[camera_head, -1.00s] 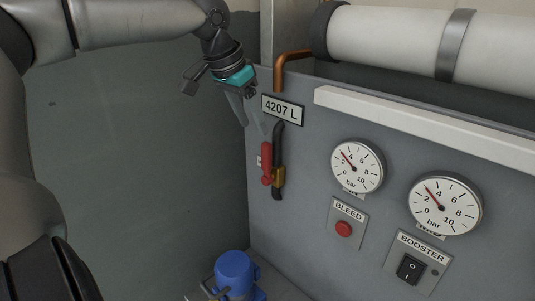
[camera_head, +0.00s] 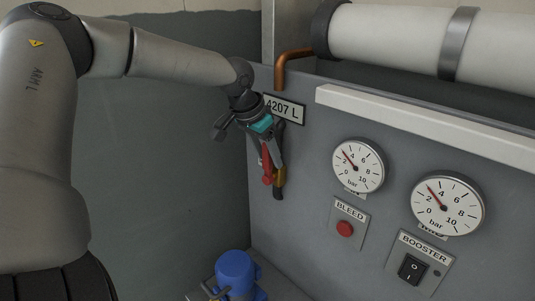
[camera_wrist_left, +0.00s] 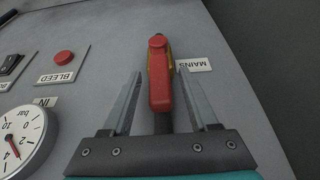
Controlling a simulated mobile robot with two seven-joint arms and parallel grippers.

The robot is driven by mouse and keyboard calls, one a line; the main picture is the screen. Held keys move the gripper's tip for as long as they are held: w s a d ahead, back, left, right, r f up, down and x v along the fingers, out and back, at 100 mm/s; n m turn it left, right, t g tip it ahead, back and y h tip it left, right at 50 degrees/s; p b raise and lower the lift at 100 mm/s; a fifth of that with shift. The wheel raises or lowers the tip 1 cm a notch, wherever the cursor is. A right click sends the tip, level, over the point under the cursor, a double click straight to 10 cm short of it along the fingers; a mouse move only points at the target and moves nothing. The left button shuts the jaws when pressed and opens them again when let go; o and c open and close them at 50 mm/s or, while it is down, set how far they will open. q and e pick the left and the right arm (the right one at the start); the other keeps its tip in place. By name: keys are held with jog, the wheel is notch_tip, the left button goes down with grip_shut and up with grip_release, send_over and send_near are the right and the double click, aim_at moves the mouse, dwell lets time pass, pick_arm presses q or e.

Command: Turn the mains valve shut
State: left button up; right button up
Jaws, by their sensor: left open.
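The mains valve has a red lever handle (camera_head: 267,166) on a brass body (camera_head: 279,177), fixed to a dark pipe on the grey panel. In the left wrist view the red handle (camera_wrist_left: 159,75) lies lengthwise between the two fingers, with a gap on each side. A label reading MAINS (camera_wrist_left: 195,65) is beside it. My left gripper (camera_head: 269,152) is open at the valve, its fingers on either side of the handle. The fingers partly cover the upper valve in the head view. My right gripper is not in view.
To the right on the panel are two gauges (camera_head: 358,166) (camera_head: 447,204), a red BLEED button (camera_head: 345,229) and a BOOSTER switch (camera_head: 412,268). A 4207 L plate (camera_head: 284,108) is just above. A blue motor (camera_head: 236,272) stands below. A white ledge (camera_head: 420,117) runs along the panel top.

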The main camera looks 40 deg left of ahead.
pick_arm(q)
jog(key=shift+c, duration=0.4)
grip_shut()
dwell(1.0)
